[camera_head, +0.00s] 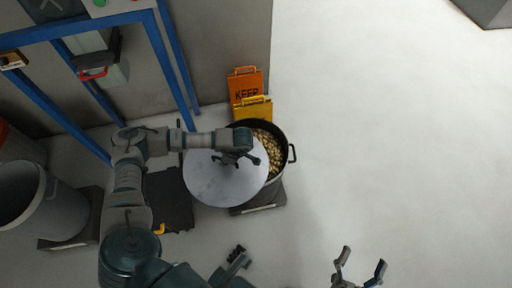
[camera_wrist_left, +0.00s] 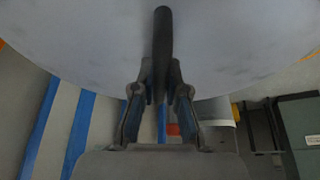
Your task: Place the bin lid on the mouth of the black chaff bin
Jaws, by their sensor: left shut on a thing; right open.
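The bin lid (camera_head: 212,185) is a round, flat grey disc. In the head view my left gripper (camera_head: 240,159) is shut on the lid's dark handle. The lid hangs over the left part of the black chaff bin (camera_head: 292,153), off-centre to the left of the mouth. The bin's right side is uncovered and shows pale brown chunks inside. In the left wrist view the lid (camera_wrist_left: 230,45) fills the top, with the handle (camera_wrist_left: 163,50) between the fingers. My right gripper (camera_head: 358,270) is open and empty at the bottom of the head view.
Orange (camera_head: 246,84) and yellow (camera_head: 253,109) signs stand behind the bin against the wall. A grey bin (camera_head: 64,208) stands at the left, near a blue frame (camera_head: 70,128). The floor to the right is clear.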

